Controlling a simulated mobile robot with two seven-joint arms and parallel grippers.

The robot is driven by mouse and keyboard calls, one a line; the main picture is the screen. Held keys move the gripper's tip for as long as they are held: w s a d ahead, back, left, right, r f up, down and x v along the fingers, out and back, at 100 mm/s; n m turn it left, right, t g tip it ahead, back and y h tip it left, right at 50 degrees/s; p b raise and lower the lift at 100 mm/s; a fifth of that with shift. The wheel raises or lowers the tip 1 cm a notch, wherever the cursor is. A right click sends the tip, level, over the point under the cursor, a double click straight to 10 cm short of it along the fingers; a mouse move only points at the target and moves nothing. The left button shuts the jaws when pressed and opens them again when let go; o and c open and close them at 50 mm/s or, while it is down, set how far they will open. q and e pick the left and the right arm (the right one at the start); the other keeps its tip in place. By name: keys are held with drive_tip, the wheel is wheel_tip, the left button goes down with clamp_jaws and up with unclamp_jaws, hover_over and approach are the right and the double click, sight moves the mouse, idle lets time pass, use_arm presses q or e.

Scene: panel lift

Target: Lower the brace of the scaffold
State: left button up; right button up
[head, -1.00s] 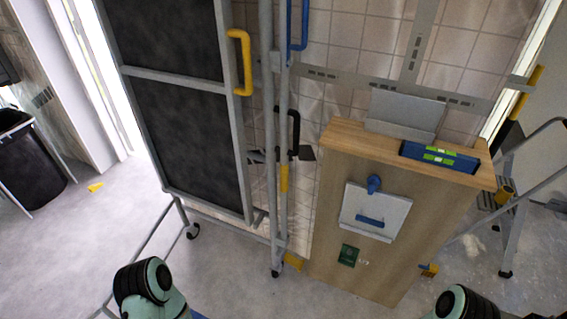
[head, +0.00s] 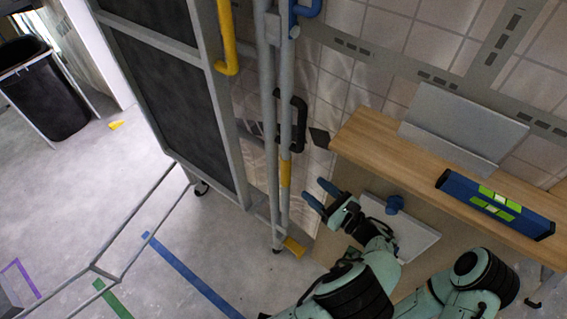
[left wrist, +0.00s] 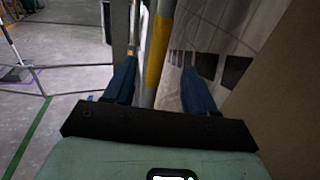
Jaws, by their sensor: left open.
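The scaffold's tall grey frame (head: 205,95) with dark panels stands left of centre in the head view. Beside it runs an upright grey pole (head: 286,80) with a yellow band (head: 285,172), a black handle (head: 300,120) and a blue part near the top (head: 290,14). I cannot tell for sure which part is the brace. My left gripper (head: 315,192) is open, to the right of the pole's yellow band. In the left wrist view the yellow-banded pole (left wrist: 158,55) shows beyond and between the two blue fingers. My right gripper is not in view.
A wooden cabinet (head: 385,140) stands to the right, with a blue spirit level (head: 495,205) and a grey plate (head: 465,125) on it. A black bin (head: 45,95) stands at far left. The floor left of the scaffold is mostly clear, with coloured tape lines.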

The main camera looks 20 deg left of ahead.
sight(289, 166)
use_arm(q)
drive_tip(key=x, duration=0.8)
drive_tip(key=r+p+x, duration=0.1)
drive_tip(key=x, duration=0.4)
clamp_jaws()
